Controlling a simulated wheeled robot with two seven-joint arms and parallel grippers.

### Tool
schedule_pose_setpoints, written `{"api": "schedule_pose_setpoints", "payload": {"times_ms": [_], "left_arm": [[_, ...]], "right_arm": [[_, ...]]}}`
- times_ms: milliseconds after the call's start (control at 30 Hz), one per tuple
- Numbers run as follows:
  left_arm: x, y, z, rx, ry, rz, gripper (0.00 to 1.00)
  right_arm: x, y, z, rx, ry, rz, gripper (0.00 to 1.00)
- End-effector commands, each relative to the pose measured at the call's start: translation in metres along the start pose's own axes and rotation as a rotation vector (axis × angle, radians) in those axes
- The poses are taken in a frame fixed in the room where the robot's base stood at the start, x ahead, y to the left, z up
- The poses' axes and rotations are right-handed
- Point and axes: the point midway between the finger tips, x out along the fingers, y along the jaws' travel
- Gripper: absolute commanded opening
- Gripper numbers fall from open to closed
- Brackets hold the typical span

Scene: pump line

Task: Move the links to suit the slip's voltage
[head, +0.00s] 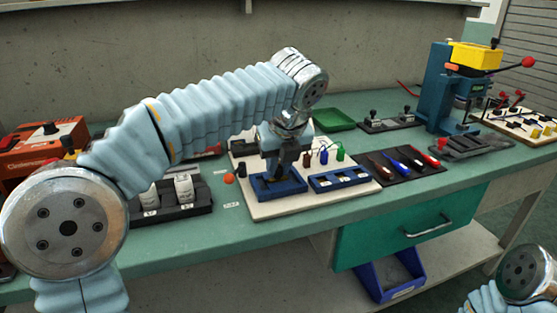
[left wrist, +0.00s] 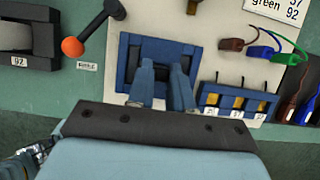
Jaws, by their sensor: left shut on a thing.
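My left gripper (head: 287,172) points down over a blue rimmed piece (head: 262,187) on a white board (head: 262,212). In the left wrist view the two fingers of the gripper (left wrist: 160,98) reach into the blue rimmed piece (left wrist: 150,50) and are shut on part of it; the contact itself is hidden. Beside it is a blue block (head: 341,178) with several brass-coloured links (left wrist: 238,102) in its slots. A white slip or label (left wrist: 280,8) with "green" and numbers shows partly at the top edge. My right gripper is out of view.
A lever with an orange knob (left wrist: 72,46) stands left of the blue rimmed piece. Brown, blue and green wire ends (head: 323,156) stand behind the blue block. A dark mat with screwdrivers (head: 405,164) lies right. A black tray (head: 172,208) holds grey parts at left.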

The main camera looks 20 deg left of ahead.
Motion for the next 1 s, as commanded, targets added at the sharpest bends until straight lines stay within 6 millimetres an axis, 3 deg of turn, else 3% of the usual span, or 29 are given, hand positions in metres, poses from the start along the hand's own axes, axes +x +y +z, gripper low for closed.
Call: {"api": "schedule_pose_setpoints", "payload": {"times_ms": [1000], "left_arm": [[0.0059, 0.0003, -0.0024, 0.0, 0.001, 0.001, 0.0]], "right_arm": [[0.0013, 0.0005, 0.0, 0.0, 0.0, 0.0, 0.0]]}}
